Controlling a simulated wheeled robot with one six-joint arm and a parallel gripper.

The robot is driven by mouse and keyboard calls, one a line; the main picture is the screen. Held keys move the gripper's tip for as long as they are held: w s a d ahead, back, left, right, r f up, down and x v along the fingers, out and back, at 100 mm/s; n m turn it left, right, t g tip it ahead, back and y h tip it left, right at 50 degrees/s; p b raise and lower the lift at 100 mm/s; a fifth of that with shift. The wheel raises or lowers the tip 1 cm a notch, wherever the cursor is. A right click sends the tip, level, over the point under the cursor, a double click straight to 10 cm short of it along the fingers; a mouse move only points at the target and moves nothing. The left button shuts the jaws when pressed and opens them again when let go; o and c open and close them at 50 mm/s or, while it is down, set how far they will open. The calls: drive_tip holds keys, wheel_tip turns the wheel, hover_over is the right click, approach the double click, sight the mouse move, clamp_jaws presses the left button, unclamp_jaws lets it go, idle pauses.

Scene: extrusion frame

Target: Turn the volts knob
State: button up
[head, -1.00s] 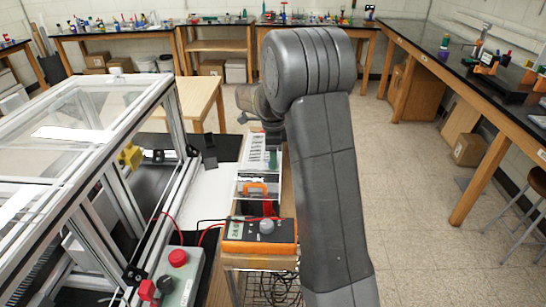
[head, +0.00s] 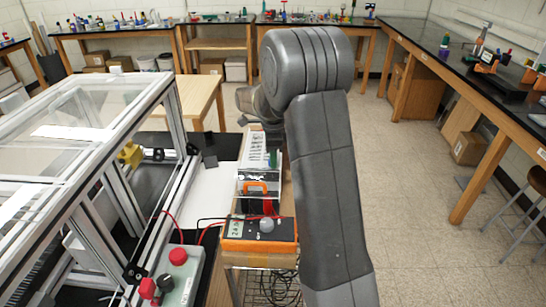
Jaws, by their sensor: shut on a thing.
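An orange-framed meter (head: 258,238) with a dark face stands on the bench in the lower middle of the head view. It has a round grey knob (head: 267,225) on its face and a small lit display at its left. The labels are too small to read, so I cannot tell whether this is the volts knob. My arm reaches away above the right side of the bench, and its wrist shows beyond the meter. My gripper's fingers are hidden behind my own arm. What they touch does not show.
A clear-fronted case with an orange handle (head: 256,187) stands behind the meter. A grey control box with a red button (head: 178,257) is at the left, beside the aluminium extrusion frame (head: 172,120). Red and black leads run near the meter. Open floor (head: 420,210) lies to the right.

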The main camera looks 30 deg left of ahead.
drive_tip(key=n, duration=1.4)
drive_tip(key=shift+a, duration=0.1)
drive_tip(key=n, duration=0.5)
drive_tip(key=shift+r, duration=0.1)
idle(0.3)
drive_tip(key=o, duration=1)
